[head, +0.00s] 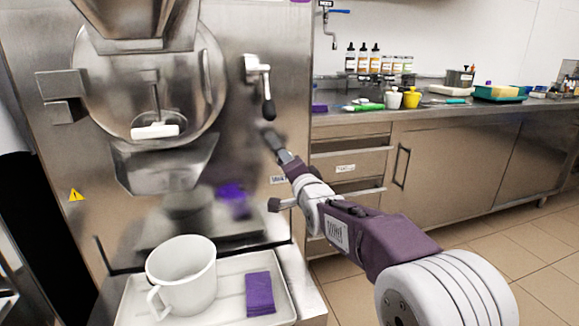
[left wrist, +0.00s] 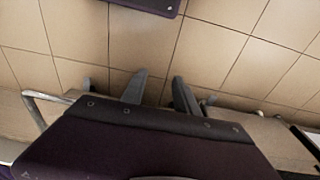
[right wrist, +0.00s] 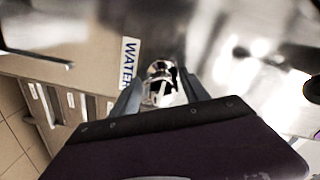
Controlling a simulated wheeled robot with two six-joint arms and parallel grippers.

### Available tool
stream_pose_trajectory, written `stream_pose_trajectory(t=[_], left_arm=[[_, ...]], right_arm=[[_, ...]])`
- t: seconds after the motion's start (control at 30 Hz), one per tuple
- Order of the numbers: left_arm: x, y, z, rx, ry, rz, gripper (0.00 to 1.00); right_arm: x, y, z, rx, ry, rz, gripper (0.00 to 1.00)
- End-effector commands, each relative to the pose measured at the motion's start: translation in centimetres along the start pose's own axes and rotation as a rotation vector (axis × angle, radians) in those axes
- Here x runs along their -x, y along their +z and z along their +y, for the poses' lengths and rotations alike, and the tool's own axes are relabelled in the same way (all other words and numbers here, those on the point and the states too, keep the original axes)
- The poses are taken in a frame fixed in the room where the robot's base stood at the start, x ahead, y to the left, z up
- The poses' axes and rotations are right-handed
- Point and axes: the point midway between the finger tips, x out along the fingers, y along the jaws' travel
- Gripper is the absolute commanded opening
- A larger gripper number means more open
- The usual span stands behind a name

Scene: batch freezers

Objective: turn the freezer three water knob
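The freezer (head: 235,130) is a steel machine filling the left of the head view. In the right wrist view a small shiny metal water knob (right wrist: 160,88) sits on its front, just right of the white WATER label (right wrist: 130,63). My right gripper (right wrist: 163,94) is open, with one finger on each side of the knob and a small gap showing. In the head view the right gripper (head: 281,160) reaches the freezer's right front edge, and the knob cannot be made out clearly. My left gripper (left wrist: 158,92) is open and empty above the tiled floor.
A dark-handled lever (head: 267,95) is above my right gripper. A white mug (head: 185,278) and a purple cloth (head: 260,293) stand on a white tray (head: 225,268) below the outlet. A steel counter (head: 440,112) with bottles and containers runs to the right.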

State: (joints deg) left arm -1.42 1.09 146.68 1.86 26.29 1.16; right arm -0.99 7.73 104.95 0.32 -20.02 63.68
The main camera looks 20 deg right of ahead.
Motion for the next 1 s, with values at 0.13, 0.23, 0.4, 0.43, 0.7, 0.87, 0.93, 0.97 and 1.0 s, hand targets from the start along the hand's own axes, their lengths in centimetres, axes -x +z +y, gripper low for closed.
stream_pose_trajectory(t=[0.13,0.23,0.4,0.43,0.7,0.87,0.93,0.97,1.0], left_arm=[[0.0,0.0,0.0,0.0,0.0,0.0,0.36],[0.0,0.0,0.0,0.0,0.0,0.0,0.36],[0.3,0.0,0.0,0.0,0.0,0.0,0.36],[0.5,-0.1,0.0,0.0,0.0,0.0,0.36],[1.9,-0.2,0.0,0.0,0.0,0.0,0.36],[2.3,-0.2,0.1,0.0,0.0,0.0,0.36],[2.4,-0.2,0.1,0.0,0.0,0.0,0.36],[2.4,-0.2,0.1,0.0,0.0,0.0,0.36],[2.4,-0.2,0.1,0.0,0.0,0.0,0.36]], right_arm=[[0.0,0.0,-0.1,0.001,-0.002,0.001,0.58],[0.0,0.0,-0.1,0.001,-0.003,0.001,0.58],[0.8,-0.1,-0.3,0.002,-0.003,0.001,0.58],[1.3,-0.1,-0.3,0.002,-0.003,0.001,0.58],[6.5,-0.2,-0.4,0.001,-0.003,0.001,0.58],[8.6,-0.1,-0.2,0.001,-0.002,0.001,0.58],[9.0,-0.1,-0.1,0.001,-0.002,0.001,0.58],[9.1,-0.1,-0.1,0.001,-0.002,0.001,0.58],[9.1,0.0,-0.1,0.001,-0.002,0.001,0.58]])
